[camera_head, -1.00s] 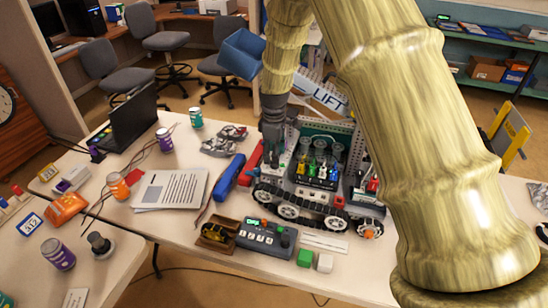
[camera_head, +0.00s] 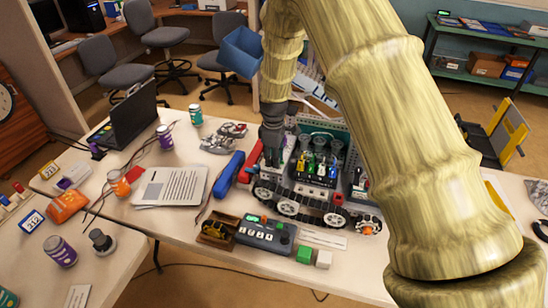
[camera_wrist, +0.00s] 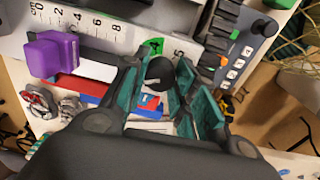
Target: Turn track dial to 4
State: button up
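A dark round knob (camera_wrist: 160,72) with a pale mark sits between my fingertips in the wrist view. It looks like the track dial, but I cannot read its setting. A green label with an arrow (camera_wrist: 153,47) and a printed 5 lie near it. My gripper (camera_wrist: 165,92) is open, its teal-padded fingers apart on either side of the knob; contact cannot be made out. In the head view my gripper (camera_head: 272,148) points down at the left end of the tracked robot (camera_head: 300,205), and the dial is hidden there.
A blue bar (camera_head: 228,176) and papers (camera_head: 170,187) lie to the left. A purple block (camera_wrist: 52,54) is close to my gripper's left.

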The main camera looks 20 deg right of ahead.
jog(key=shift+m, duration=0.4)
jog(key=m, duration=0.3)
jog(key=shift+w, duration=0.15)
jog(key=m+b, duration=0.1)
jog(key=m, duration=0.3)
jog(key=shift+r+m, duration=0.1)
jog(key=shift+m, duration=0.2)
jog(key=m, duration=0.4)
jog(key=shift+d, duration=0.1)
jog(key=m, duration=0.4)
jog(key=shift+w+m, duration=0.1)
jog(key=shift+m, duration=0.2)
jog(key=shift+r, duration=0.1)
jog(key=o, duration=1)
jog(key=shift+o, duration=0.2)
